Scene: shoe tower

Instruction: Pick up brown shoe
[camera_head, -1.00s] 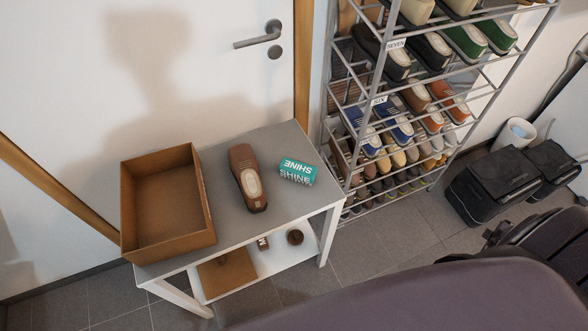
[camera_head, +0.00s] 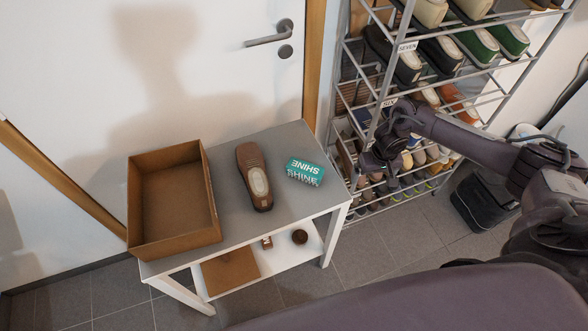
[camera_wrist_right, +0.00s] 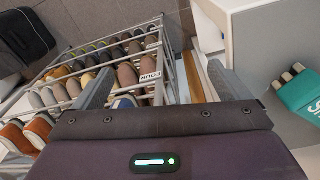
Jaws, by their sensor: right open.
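The brown shoe (camera_head: 254,177) lies on the grey top of the small table (camera_head: 232,227), between an open cardboard box and a teal SHINE box. My right gripper (camera_head: 366,150) is in front of the shoe rack, to the right of the table and apart from the shoe. In the right wrist view its two fingers (camera_wrist_right: 165,88) are spread with nothing between them. The brown shoe does not show in the right wrist view. My left gripper is not in view.
The open cardboard box (camera_head: 174,246) stands on the table's left. The teal SHINE box (camera_head: 305,172) stands right of the shoe and also shows in the right wrist view (camera_wrist_right: 300,92). The metal shoe rack (camera_head: 345,100) holds several shoes beside the table. A black bag (camera_head: 478,208) is on the floor.

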